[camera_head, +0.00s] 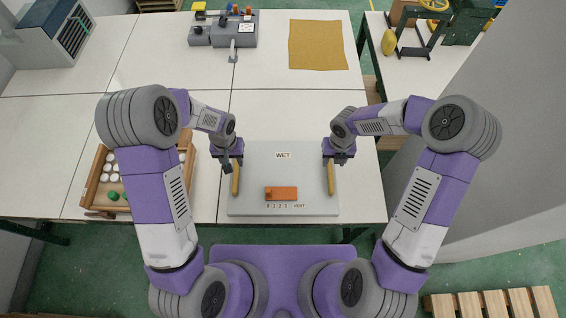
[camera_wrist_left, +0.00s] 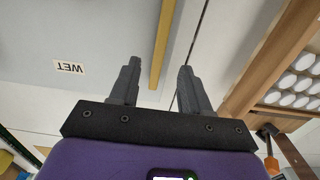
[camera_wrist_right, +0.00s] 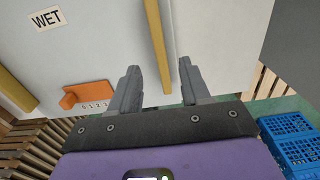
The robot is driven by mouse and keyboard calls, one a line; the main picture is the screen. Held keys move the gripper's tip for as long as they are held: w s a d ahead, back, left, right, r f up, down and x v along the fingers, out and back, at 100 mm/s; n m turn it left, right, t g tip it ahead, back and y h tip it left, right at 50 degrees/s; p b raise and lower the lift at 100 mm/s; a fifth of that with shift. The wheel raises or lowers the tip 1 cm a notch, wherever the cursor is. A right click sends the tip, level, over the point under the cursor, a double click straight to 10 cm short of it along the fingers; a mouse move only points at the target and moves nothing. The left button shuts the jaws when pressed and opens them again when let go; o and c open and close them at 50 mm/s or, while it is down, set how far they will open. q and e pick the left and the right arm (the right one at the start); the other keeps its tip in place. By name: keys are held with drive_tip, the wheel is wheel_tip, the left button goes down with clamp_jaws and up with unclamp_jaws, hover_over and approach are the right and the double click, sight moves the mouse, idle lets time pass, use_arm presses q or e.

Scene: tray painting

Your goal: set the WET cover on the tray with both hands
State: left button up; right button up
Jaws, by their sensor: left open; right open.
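The grey WET cover (camera_head: 260,205) lies flat on the white table in front of me, with a WET label and an orange slider by a small scale. What is under it is hidden; I cannot see the tray itself. A yellow bar handle (camera_head: 236,180) runs along its left side and another (camera_head: 330,178) along its right. My left gripper (camera_wrist_left: 155,75) is open, with its fingers on either side of the line of the left handle. My right gripper (camera_wrist_right: 160,80) is open, with the right handle passing between its fingers in the right wrist view. I cannot tell whether the fingers touch the handles.
A wooden crate (camera_head: 91,192) with white and green round pieces stands left of the cover. A grey device (camera_head: 240,30) and a yellow-brown mat (camera_head: 318,46) lie at the back. Blue crates (camera_wrist_right: 290,135) show low at the right. The table behind the cover is clear.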

sight(235, 171)
use_arm(q)
drive_tip(key=shift+s, duration=0.35)
use_arm(e)
drive_tip(key=shift+s, duration=0.35)
use_arm(q)
drive_tip(key=shift+f, duration=0.15)
use_arm(e)
drive_tip(key=shift+f, duration=0.15)
use_arm(q)
drive_tip(key=shift+f, duration=3.6)
use_arm(e)
drive_tip(key=shift+w+f, duration=0.1)
drive_tip(key=shift+f, duration=3.5)
use_arm(q)
drive_tip(key=shift+c, duration=0.3)
use_arm(e)
drive_tip(key=shift+c, duration=0.3)
use_arm(q)
drive_tip(key=shift+w, duration=0.1)
clamp_jaws()
use_arm(e)
clamp_jaws()
